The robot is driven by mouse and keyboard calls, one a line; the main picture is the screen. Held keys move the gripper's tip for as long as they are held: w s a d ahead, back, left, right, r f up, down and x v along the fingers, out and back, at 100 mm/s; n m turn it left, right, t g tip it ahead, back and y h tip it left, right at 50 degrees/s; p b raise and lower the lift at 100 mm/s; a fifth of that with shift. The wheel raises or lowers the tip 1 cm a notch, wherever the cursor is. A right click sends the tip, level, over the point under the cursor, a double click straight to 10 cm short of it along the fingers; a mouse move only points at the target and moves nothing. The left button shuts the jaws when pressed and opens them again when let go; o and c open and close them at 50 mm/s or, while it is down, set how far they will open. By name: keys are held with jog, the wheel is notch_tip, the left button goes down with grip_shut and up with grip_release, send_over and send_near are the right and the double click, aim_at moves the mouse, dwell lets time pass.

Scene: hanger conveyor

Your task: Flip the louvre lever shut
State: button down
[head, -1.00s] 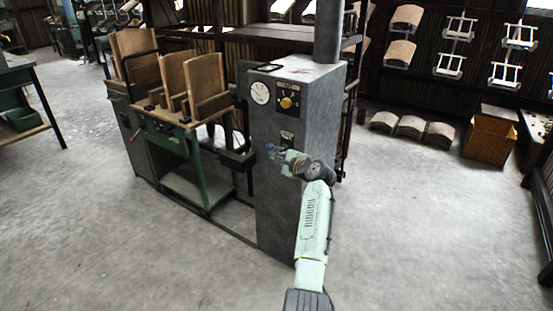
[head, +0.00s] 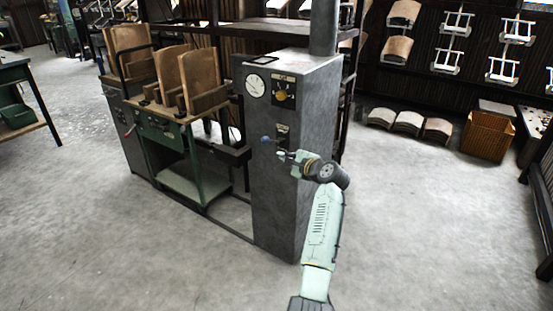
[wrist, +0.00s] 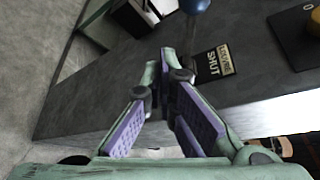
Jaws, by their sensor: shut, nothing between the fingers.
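The louvre lever (head: 266,139) is a short rod with a blue ball knob on the front of the grey cabinet (head: 279,200). Its knob also shows at the top edge of the wrist view (wrist: 195,5), partly cut off. A dark label plate (wrist: 212,62) beside it reads "LOUVRE SHUT". My gripper (head: 281,155) is shut and empty, just right of and below the knob in the head view. In the wrist view its fingertips (wrist: 160,60) meet to the left of the label, apart from the knob. The lever's base is partly hidden there.
The cabinet also carries a round gauge (head: 255,85) and a yellow rotary knob (head: 281,96) above the lever. A green stand (head: 180,145) with wooden panels is on the left.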

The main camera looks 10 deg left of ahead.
jog(key=shift+s+d+r+b, duration=0.1)
jog(key=shift+s+d+r, duration=0.25)
jog(key=shift+d, duration=0.3)
jog(key=shift+s+d+r+b, duration=0.1)
jog(key=shift+s+d+r, duration=0.2)
jog(key=shift+d, duration=0.35)
jog(key=shift+s+d+r+b, duration=0.1)
jog(key=shift+s+d+r, duration=0.1)
jog(key=shift+d+r, duration=0.35)
jog(key=shift+d+f, duration=0.1)
jog(key=shift+f, duration=0.05)
